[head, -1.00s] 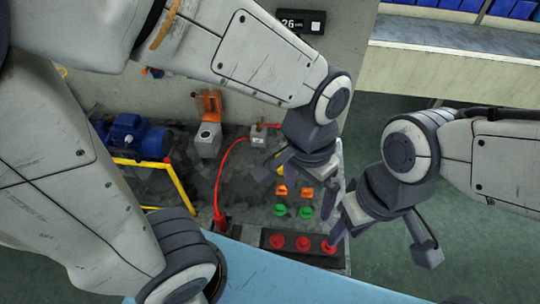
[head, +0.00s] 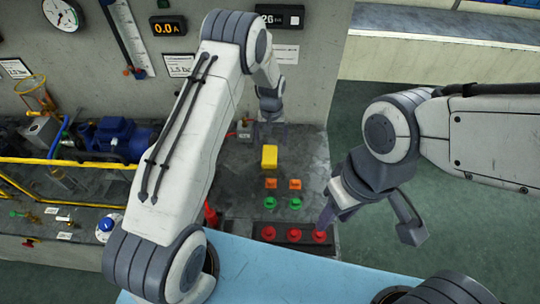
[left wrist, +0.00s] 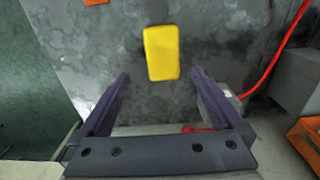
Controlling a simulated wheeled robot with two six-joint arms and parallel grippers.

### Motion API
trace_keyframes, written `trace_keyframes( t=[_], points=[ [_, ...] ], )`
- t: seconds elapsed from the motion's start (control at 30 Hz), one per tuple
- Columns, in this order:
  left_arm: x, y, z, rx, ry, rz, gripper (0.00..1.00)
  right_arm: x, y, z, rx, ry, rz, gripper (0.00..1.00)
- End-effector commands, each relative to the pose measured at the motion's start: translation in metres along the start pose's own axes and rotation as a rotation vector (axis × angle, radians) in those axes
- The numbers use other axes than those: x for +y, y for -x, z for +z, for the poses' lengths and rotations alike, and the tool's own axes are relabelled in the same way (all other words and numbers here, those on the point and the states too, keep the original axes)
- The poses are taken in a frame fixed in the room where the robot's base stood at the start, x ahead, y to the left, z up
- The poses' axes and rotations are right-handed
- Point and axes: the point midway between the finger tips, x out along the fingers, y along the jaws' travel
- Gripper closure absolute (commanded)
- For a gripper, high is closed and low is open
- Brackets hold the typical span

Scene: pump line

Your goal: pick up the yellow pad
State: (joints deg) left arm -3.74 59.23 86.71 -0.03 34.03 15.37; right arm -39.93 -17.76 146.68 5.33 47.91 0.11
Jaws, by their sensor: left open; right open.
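The yellow pad (head: 269,156) lies flat on the dark grey worktop, just behind two orange pieces. In the left wrist view the yellow pad (left wrist: 161,53) shows whole, a little beyond the fingertips and centred between their lines. My left gripper (head: 269,130) is behind the pad in the head view, pointing down, with its fingers partly hard to make out. The left wrist view shows my left gripper (left wrist: 160,76) open and empty, apart from the pad. My right gripper (head: 368,225) is open and empty at the right of the worktop.
In front of the pad are orange pieces (head: 271,183), green pieces (head: 269,202) and several red pieces in a dark tray (head: 288,247). A blue motor (head: 120,138) and yellow rail (head: 70,161) stand left. A red cable (left wrist: 276,58) runs right of the pad in the wrist view.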

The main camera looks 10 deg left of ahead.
Motion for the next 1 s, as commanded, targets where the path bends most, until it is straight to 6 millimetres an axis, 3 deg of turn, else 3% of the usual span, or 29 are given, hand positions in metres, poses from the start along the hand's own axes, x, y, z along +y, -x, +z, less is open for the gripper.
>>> trace_keyframes(
  t=[0.67, 0.97, 1.0],
  points=[
    [-0.005, -0.072, 0.006, -0.002, -0.003, 0.000, 0.00, -0.003, 0.037, -0.002, 0.000, 0.002, 0.000, 0.55],
    [-0.005, -0.079, 0.006, 0.000, -0.003, 0.001, 0.00, -0.003, 0.037, -0.002, 0.000, 0.002, 0.000, 0.55],
    [-0.005, -0.079, 0.006, 0.000, -0.003, 0.001, 0.04, -0.003, 0.037, -0.002, 0.000, 0.002, 0.000, 0.55]
  ],
)
